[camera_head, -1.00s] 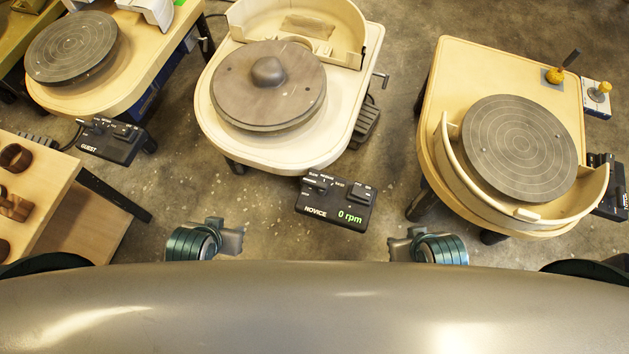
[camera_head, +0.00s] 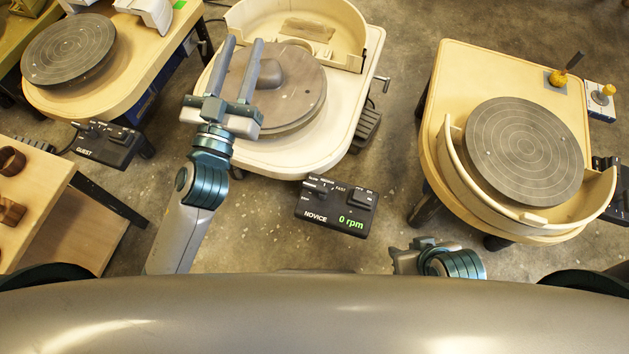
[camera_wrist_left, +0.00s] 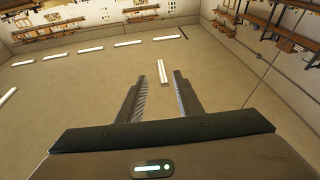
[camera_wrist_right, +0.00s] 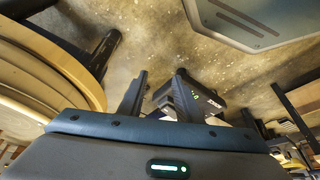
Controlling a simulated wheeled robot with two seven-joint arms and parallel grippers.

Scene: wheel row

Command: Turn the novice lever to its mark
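The novice control box (camera_head: 337,207) is dark, with "NOVICE" lettering, a green "0 rpm" display and speed labels including "FAST". Its small lever (camera_head: 323,192) is among the labels; its exact angle is too small to tell. My left gripper (camera_head: 244,42) is raised, open and empty, in front of the novice wheel (camera_head: 300,95) in the picture, up-left of the box. Its spread fingers show in the left wrist view (camera_wrist_left: 160,75). My right gripper (camera_head: 408,252) is low, right of the box; in the right wrist view (camera_wrist_right: 163,75) it is open, with a dark box with green digits beyond its fingers.
The guest box (camera_head: 107,145) and guest wheel (camera_head: 68,48) are at left. Another wheel (camera_head: 524,150) with a curved splash guard (camera_head: 470,195) is at right. Speckled floor lies open around the novice box.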

